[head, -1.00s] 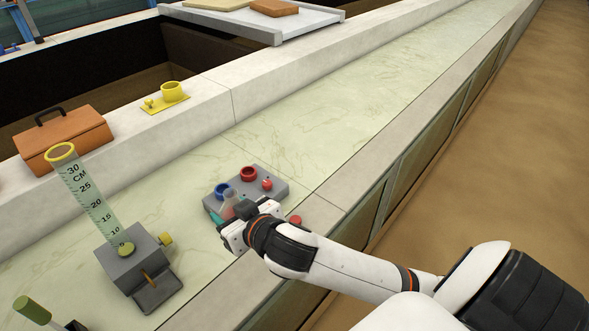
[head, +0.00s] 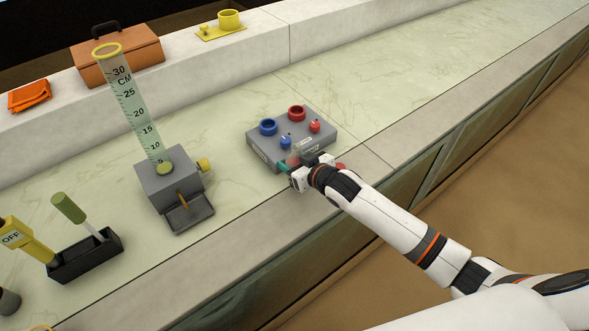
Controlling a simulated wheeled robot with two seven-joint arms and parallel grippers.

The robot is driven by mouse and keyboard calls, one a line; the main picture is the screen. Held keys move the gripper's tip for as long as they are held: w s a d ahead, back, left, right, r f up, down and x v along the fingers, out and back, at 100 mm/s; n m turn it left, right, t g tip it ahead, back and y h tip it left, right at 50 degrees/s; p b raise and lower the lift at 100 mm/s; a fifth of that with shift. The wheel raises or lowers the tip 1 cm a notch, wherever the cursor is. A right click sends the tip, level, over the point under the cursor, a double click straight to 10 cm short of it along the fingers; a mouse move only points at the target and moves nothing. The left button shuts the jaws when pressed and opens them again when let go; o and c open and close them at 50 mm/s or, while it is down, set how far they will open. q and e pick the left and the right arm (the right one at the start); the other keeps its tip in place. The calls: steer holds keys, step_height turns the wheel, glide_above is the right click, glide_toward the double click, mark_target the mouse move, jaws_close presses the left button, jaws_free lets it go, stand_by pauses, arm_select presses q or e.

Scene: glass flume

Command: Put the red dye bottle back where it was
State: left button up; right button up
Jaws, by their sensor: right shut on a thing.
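A grey block (head: 262,150) stands on the pale green bench. It has a blue ring (head: 268,127) and a red ring (head: 297,113) on top. In front of these are a small blue knob (head: 285,142) and a small red knob (head: 315,126). My right gripper (head: 293,169) is at the block's front edge, shut on a translucent pinkish bottle (head: 294,159), which looks like the red dye bottle. The gripper hides its lower part, and I cannot tell whether it touches the block. A red piece (head: 340,166) shows just right of the gripper. My left gripper is out of view.
A clear graduated cylinder (head: 136,113) leans in a grey stand (head: 168,183) left of the block. A black holder (head: 87,258) with handled tools is nearer left. An orange toolbox (head: 118,54) sits on the back ledge. Bench right of the block is clear.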

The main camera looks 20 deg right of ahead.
steer(key=shift+f, duration=1.45)
steer(key=shift+f, duration=0.15)
steer(key=o, duration=1)
steer(key=shift+s+r, duration=0.15)
steer(key=shift+r, duration=0.05)
steer(key=v, duration=1.2)
